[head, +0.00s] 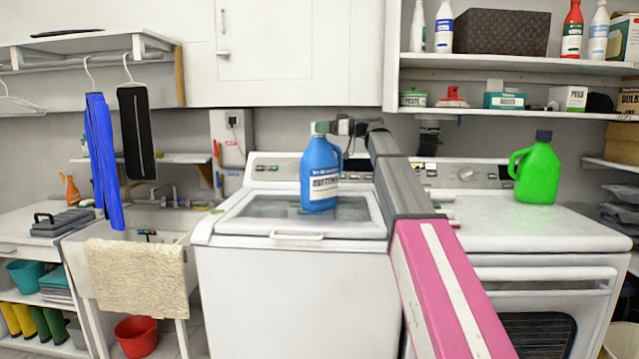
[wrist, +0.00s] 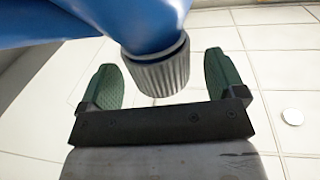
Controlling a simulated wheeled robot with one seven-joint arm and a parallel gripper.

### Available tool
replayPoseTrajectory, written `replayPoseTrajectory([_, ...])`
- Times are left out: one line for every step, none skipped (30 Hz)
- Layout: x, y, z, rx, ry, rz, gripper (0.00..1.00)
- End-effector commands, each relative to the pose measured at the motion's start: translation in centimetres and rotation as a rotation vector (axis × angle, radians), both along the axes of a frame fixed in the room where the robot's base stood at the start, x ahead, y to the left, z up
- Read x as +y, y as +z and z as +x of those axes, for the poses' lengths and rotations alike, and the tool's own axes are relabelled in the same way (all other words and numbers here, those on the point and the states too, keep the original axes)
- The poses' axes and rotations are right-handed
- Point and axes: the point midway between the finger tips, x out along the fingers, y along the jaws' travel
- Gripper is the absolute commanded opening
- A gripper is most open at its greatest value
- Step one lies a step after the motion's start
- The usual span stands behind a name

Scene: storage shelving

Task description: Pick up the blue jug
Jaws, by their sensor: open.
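The blue jug (head: 320,172) with a white label stands upright on the lid of the white washing machine (head: 296,285). In the wrist view the blue jug (wrist: 95,22) fills the top, with its ridged grey cap (wrist: 160,72) pointing down in the picture. My gripper (head: 322,128) is at the jug's top, coming from the right. In the wrist view my gripper (wrist: 161,80) is open, with one green finger pad on each side of the cap and a visible gap on both sides. The green finger hides the cap in the head view.
A green jug (head: 538,172) stands on the stove top (head: 480,235) at right. Shelves (head: 520,62) with bottles and boxes hang above it. A sink (head: 140,225) with a beige towel (head: 138,277) is at left, below a hanging blue cloth (head: 101,165).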

Motion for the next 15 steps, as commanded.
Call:
replayPoseTrajectory([0.8,0.0,0.2,0.0,0.002,0.0,0.89])
replayPoseTrajectory([1.2,0.0,0.3,0.0,0.002,-0.001,0.89])
replayPoseTrajectory([1.6,0.0,0.3,0.0,0.002,-0.001,0.89])
replayPoseTrajectory([1.7,0.0,0.4,0.0,0.002,-0.001,0.89])
replayPoseTrajectory([1.8,0.0,0.4,0.0,0.001,0.0,0.89])
replayPoseTrajectory([1.9,0.0,0.4,0.0,0.001,0.0,0.89])
replayPoseTrajectory([1.9,0.0,0.4,0.0,0.0,0.0,0.89])
replayPoseTrajectory([1.9,0.0,0.4,0.0,0.0,0.0,0.89])
replayPoseTrajectory([1.8,0.0,0.4,0.0,0.0,0.0,0.89])
replayPoseTrajectory([1.8,0.0,0.4,0.0,0.0,0.0,0.89])
replayPoseTrajectory([1.8,0.0,0.4,0.0,0.0,0.0,0.89])
replayPoseTrajectory([1.8,0.0,0.4,0.0,0.0,0.0,0.76])
replayPoseTrajectory([1.8,0.0,0.4,0.0,0.0,0.0,0.66])
replayPoseTrajectory([1.8,0.0,0.4,0.0,0.0,0.0,0.56])
replayPoseTrajectory([1.8,0.0,0.4,0.0,0.0,0.0,0.43])
